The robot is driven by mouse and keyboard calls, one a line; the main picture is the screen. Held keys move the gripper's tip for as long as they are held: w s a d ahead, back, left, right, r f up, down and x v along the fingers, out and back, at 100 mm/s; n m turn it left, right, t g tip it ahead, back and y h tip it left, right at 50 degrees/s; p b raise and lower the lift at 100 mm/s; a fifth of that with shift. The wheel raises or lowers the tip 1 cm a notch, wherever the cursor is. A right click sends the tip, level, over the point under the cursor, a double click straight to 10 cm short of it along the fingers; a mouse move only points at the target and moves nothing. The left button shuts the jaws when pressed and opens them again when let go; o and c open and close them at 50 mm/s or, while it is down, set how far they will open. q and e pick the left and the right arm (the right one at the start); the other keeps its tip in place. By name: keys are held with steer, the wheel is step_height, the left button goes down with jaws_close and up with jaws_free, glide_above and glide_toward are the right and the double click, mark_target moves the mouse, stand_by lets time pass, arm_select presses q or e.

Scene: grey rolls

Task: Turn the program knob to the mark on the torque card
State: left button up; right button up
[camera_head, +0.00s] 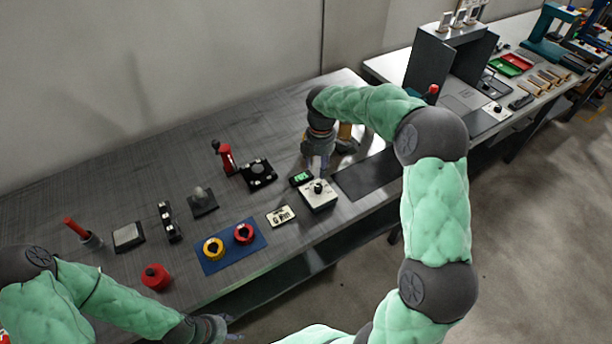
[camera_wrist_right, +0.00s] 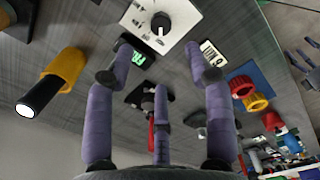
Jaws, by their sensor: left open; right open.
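The program knob (camera_head: 318,187) is a black knob on a pale box (camera_head: 319,200) near the table's front edge. In the right wrist view the knob (camera_wrist_right: 160,22) is at the top, with a white pointer line and markings on the box face. The torque card (camera_head: 281,216) lies flat to the left of the box; it also shows in the right wrist view (camera_wrist_right: 212,52), its writing too small to read surely. My right gripper (camera_head: 318,166) is open and empty, behind the knob and apart from it. My left gripper (camera_head: 213,328) is open at the bottom, in front of the table edge.
A green-lit display (camera_head: 302,178) sits beside the box. A blue mat (camera_head: 227,258) carries a yellow and a red ring-shaped part. A yellow-and-black tool (camera_wrist_right: 52,82) stands near my right gripper. A dark mat (camera_head: 366,175) lies to the right.

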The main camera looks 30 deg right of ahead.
mark_target(318, 186)
step_height(318, 186, down, 10)
steer(key=b, duration=0.3)
steer(key=shift+s+f, duration=0.15)
jaws_close()
